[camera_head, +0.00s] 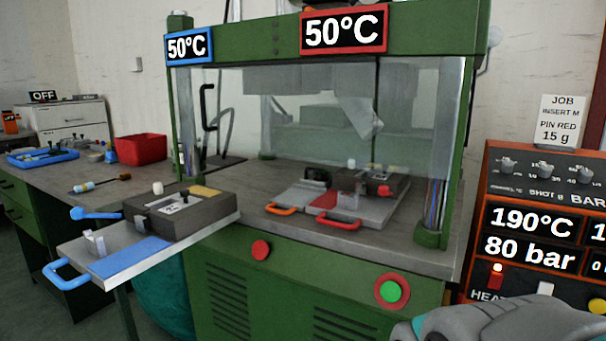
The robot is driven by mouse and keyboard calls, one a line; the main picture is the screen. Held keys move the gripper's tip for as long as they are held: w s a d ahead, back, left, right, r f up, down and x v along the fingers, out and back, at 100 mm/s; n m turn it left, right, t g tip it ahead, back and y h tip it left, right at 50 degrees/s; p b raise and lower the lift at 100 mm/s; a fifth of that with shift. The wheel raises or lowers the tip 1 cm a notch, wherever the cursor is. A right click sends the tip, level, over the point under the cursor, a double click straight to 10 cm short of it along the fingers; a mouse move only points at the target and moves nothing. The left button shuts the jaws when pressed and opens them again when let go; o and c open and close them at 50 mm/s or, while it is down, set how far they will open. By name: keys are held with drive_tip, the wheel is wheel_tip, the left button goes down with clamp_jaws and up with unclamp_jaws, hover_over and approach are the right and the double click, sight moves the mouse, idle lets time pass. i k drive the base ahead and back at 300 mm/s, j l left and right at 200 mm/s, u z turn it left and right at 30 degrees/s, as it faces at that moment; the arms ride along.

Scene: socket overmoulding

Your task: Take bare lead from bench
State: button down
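I cannot clearly make out a bare lead. The bench (145,178) runs along the left, behind the press. A blue tray (68,155) with several small items, too small to tell apart, lies on it at the far left. A thin tool or brush (100,183) with a pale blue end and a brown end lies nearer on the bench top. A grey rounded part of my arm shows at the bottom right. My gripper's fingers are not in view.
The green press (345,285) fills the middle with clear guards. A blue-handled mould tray (150,258) juts out at front left. A red bin (142,149) stands on the bench. An orange control panel (530,180) stands right.

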sight(83, 187)
drive_tip(key=i+j+u, duration=0.15)
drive_tip(key=j+u, duration=0.3)
drive_tip(key=i+j+u, duration=0.2)
drive_tip(key=u, duration=0.3)
drive_tip(key=i+j+u, duration=0.25)
drive_tip(key=u, duration=0.2)
drive_tip(key=i+j+u, duration=0.1)
drive_tip(key=i+u, duration=0.2)
drive_tip(key=u, duration=0.15)
drive_tip(key=i+j+z, duration=0.15)
drive_tip(key=i, duration=0.2)
drive_tip(key=i+j+z, duration=0.2)
drive_tip(key=i, duration=0.2)
drive_tip(key=l, duration=0.1)
